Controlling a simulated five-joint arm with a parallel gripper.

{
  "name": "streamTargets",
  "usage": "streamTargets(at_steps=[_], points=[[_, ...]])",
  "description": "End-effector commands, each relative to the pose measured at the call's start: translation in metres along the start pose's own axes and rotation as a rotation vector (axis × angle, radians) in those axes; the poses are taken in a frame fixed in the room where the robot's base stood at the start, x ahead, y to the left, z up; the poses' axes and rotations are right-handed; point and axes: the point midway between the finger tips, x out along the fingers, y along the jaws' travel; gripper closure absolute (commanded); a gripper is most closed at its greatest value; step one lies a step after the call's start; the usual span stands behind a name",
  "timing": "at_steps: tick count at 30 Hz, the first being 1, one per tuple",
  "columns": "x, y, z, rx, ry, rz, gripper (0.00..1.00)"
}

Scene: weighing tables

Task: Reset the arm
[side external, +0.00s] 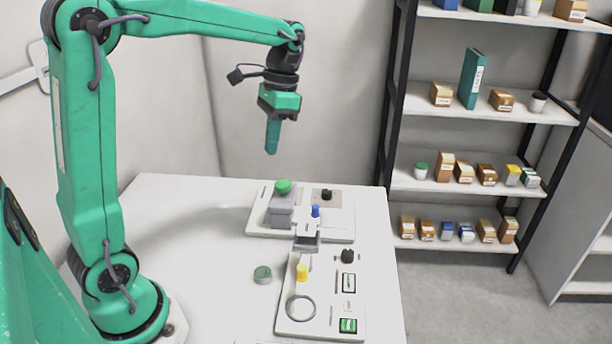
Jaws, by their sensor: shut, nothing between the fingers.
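My green arm rises at the left of the white table (190,200) and reaches over it. My gripper (272,150) hangs above the back of the table, pointing down, with its fingers together and nothing between them. It is clear of everything below it.
A grey block with a green top (283,187) stands on the rear white panel (338,222). The front panel (320,318) carries a yellow piece (302,272), a black knob (347,256) and a ring (300,308). A small green-topped round item (262,275) lies left of it. Shelves (480,184) stand behind right.

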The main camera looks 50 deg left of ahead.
Motion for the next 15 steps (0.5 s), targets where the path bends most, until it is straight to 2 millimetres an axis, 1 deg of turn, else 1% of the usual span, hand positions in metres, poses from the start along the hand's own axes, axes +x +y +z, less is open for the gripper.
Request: streamTargets(at_steps=[1, 7, 15], points=[[-0.003, 0.006, 0.007, -0.011, 0.030, -0.016, 1.00], [-0.005, 0.025, 0.027, -0.058, 0.143, -0.066, 1.00], [-0.001, 0.049, 0.055, -0.120, 0.302, -0.115, 1.00]])
